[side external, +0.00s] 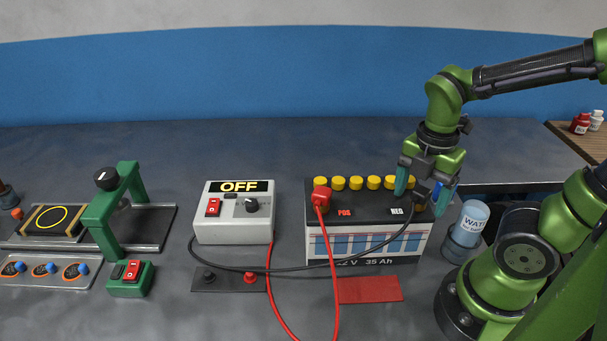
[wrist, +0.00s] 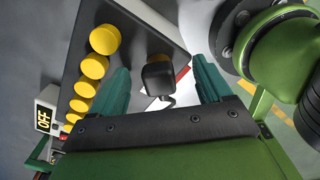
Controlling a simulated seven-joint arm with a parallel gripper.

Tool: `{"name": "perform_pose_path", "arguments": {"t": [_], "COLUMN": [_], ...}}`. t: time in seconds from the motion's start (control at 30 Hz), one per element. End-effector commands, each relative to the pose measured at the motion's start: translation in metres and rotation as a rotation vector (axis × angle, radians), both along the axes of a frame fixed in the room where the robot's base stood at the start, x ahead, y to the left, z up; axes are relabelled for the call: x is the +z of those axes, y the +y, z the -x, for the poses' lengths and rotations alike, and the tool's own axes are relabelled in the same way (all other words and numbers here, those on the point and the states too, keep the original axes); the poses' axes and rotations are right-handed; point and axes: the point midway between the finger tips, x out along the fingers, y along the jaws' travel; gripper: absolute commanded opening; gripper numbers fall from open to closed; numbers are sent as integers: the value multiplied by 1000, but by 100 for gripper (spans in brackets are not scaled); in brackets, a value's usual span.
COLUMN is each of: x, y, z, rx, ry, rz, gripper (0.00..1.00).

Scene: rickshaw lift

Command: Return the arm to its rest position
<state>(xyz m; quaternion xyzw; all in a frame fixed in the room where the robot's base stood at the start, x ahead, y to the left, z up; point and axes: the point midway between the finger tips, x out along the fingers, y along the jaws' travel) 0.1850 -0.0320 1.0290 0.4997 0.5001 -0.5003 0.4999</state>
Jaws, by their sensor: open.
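My gripper (side external: 427,188) is open above the right end of the battery (side external: 370,246), near the NEG label. In the wrist view the teal fingers of my gripper (wrist: 160,88) stand apart on either side of the black clamp (wrist: 159,76), which sits on the battery top. No contact between fingers and clamp shows in that view. The red clamp (side external: 321,197) sits at the battery's POS end with its red cable. My green arm reaches in from the right.
The charger (side external: 235,219) reads OFF. A water bottle (side external: 467,230) stands right of the battery, close to my arm base. Black and red cables cross the front. The table behind is clear.

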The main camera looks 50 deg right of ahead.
Motion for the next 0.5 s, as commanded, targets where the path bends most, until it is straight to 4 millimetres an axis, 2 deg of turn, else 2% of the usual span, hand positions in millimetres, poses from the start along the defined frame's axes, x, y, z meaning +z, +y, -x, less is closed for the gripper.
{"name": "perform_pose_path", "arguments": {"t": [0.3, 0.5], "x": [1, 14], "y": [0, 0], "z": [0, -1], "rx": [0, 2], "ry": [-1, -4], "rz": [0, 1], "gripper": [81, 81]}}
